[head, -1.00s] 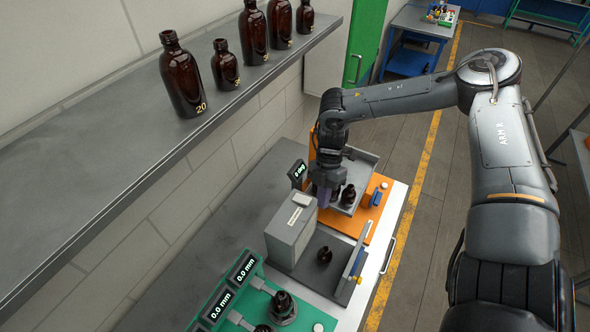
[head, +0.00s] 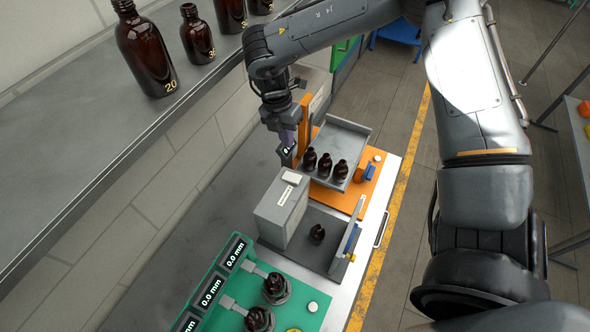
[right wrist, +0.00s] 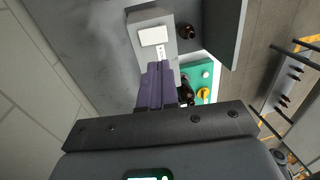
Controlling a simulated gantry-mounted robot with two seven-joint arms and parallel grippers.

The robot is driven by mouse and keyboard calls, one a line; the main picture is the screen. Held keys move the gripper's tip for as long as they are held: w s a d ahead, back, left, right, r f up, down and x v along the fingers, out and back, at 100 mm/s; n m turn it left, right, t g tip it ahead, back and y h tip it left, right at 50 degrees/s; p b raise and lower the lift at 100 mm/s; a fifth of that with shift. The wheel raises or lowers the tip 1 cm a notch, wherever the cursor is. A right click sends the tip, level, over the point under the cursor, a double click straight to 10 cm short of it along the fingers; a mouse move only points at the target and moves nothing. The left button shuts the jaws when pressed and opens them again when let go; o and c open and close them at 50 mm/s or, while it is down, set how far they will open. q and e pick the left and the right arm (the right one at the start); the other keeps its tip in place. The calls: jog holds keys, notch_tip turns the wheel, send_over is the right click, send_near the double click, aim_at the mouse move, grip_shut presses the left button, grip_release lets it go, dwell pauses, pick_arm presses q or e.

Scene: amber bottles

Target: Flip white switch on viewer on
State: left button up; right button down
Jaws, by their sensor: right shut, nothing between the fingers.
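The viewer appears to be the grey box (head: 280,212) standing on a dark base on the bench. A white switch (head: 291,178) lies on its top and also shows in the right wrist view (right wrist: 153,36); I cannot tell its on or off state. A small dark bottle (head: 317,232) stands beside the box on the base. My right gripper (head: 289,138), with purple fingers, is shut and empty. It hangs beyond the box, apart from the switch. In the right wrist view its closed fingertips (right wrist: 158,66) point toward the box. My left gripper is not in view.
A tray (head: 349,126) with 3 amber bottles sits on an orange station behind the box. A green station (head: 262,301) with displays and bottles is in front. A shelf (head: 80,150) with large amber bottles runs along the left wall. Bare bench (head: 190,262) lies left of the box.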

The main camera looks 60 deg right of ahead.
jog(key=shift+f, duration=0.1)
jog(key=b, duration=0.5)
send_near(297, 176)
jog(key=f, duration=0.2)
jog(key=s+f, duration=0.1)
jog(key=f, duration=0.2)
jog(key=shift+a+f, duration=0.1)
jog(key=shift+f, duration=0.2)
jog(key=shift+s+f, duration=0.1)
jog(key=shift+f, duration=0.4)
